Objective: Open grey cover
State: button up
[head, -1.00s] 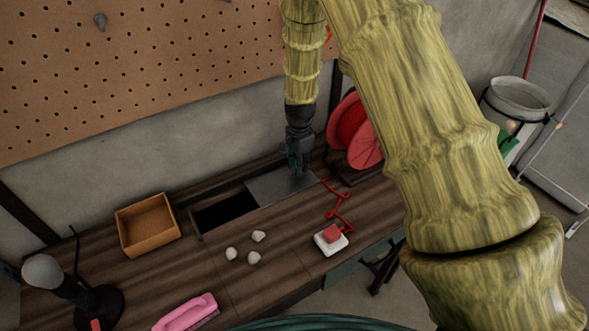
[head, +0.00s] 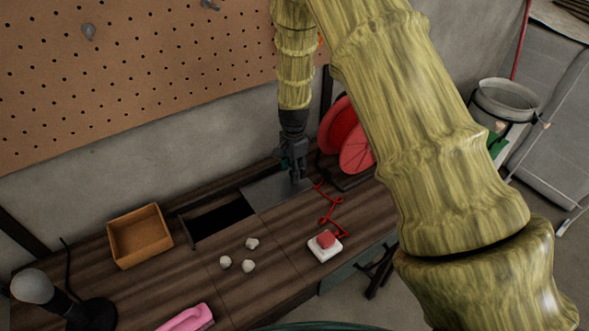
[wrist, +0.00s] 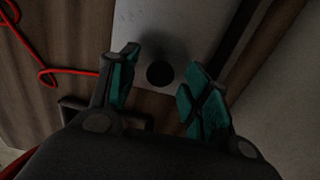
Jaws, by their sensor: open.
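The grey cover (head: 266,193) is a flat plate lying in the wooden tabletop. A dark rectangular opening (head: 221,218) shows to its left, not covered by the plate. My gripper (head: 296,178) points down over the cover's right end. In the wrist view, the cover (wrist: 180,25) lies under the open fingers (wrist: 160,70), with a dark round spot (wrist: 160,74), a knob or a hole, between them. Nothing is held. I cannot tell whether the fingertips touch the cover.
A red spool (head: 340,127) stands close right of my gripper, with red cord (head: 328,205) nearby. An orange box (head: 140,236) is left of the opening. Pale lumps (head: 249,265) and a white dish with a red block (head: 325,245) lie in front. The pegboard wall (head: 130,80) rises behind.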

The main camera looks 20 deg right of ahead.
notch_tip(320, 180, up, 12)
jog(key=shift+f, duration=0.15)
dwell(0.4)
jog(key=shift+d, duration=0.1)
